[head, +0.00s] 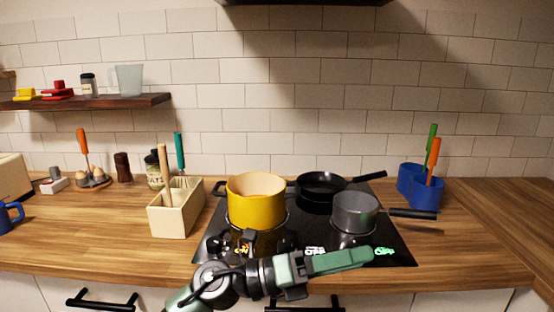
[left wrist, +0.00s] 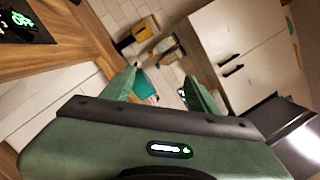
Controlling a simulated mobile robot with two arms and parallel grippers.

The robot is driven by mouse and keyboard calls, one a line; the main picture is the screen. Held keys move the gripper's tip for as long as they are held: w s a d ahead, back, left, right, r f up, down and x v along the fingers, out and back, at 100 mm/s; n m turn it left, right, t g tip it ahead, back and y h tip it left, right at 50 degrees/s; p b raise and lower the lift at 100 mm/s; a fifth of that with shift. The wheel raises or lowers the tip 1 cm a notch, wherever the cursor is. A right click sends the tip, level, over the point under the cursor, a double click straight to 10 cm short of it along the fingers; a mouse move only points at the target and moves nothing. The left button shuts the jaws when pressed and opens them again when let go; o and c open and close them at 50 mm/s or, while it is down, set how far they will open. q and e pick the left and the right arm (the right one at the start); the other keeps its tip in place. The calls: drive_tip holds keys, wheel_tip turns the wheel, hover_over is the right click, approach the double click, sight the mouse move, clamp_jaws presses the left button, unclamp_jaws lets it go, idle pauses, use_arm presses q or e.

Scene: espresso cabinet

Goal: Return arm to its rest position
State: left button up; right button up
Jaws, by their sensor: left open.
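My left arm comes in from the bottom left of the head view and reaches rightward along the front of the counter. Its green left gripper (head: 362,257) is in front of the cooktop's front edge, seen from the side. In the left wrist view the two green fingers (left wrist: 161,88) are spread apart with nothing held between them. My right gripper is in neither view.
A yellow pot (head: 256,205), a grey saucepan (head: 355,213) and a black frying pan (head: 321,186) stand on the black cooktop (head: 400,252). A cream utensil box (head: 172,218) is left of it, blue holders (head: 427,192) right. Cabinets (left wrist: 250,45) fill the wrist view's upper right.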

use_arm(q)
drive_tip(key=w+a+f+n+t+y, duration=0.1)
drive_tip(key=w+a+n+t+y, duration=0.25)
drive_tip(key=a+n+t, duration=0.45)
drive_tip(key=w+a+f+n+t+y, duration=0.1)
drive_tip(key=w+a+n+t+y, duration=0.3)
drive_tip(key=n+t, duration=0.85)
drive_tip(key=s+a+f+n+g+y, duration=0.35)
drive_tip(key=a+f+n+y, duration=0.25)
drive_tip(key=a+f+n, duration=0.3)
drive_tip(key=s+a+f+n+g+y, duration=0.2)
drive_tip(key=a+f+n+g+y, duration=0.2)
drive_tip(key=a+f+n+y, duration=0.45)
drive_tip(key=s+a+f+n+g+h, duration=0.15)
drive_tip(key=s+f+g, duration=0.35)
drive_tip(key=s+f, duration=0.5)
drive_tip(key=s+a+f+n+g+h, duration=0.15)
drive_tip(key=s+f+g, duration=0.45)
drive_tip(key=s, duration=0.8)
drive_tip(key=s+f+g+p, duration=0.1)
drive_tip(key=s+f, duration=0.2)
drive_tip(key=f, duration=2.3)
drive_tip(key=s+a+f+g+y+p, duration=0.1)
drive_tip(key=s+a+f, duration=0.2)
drive_tip(key=s+f, duration=1.1)
drive_tip(key=s, duration=0.2)
drive_tip(key=shift+s+a+f, duration=0.2)
drive_tip(key=shift+s+f, duration=0.1)
drive_tip(key=shift+f, duration=0.05)
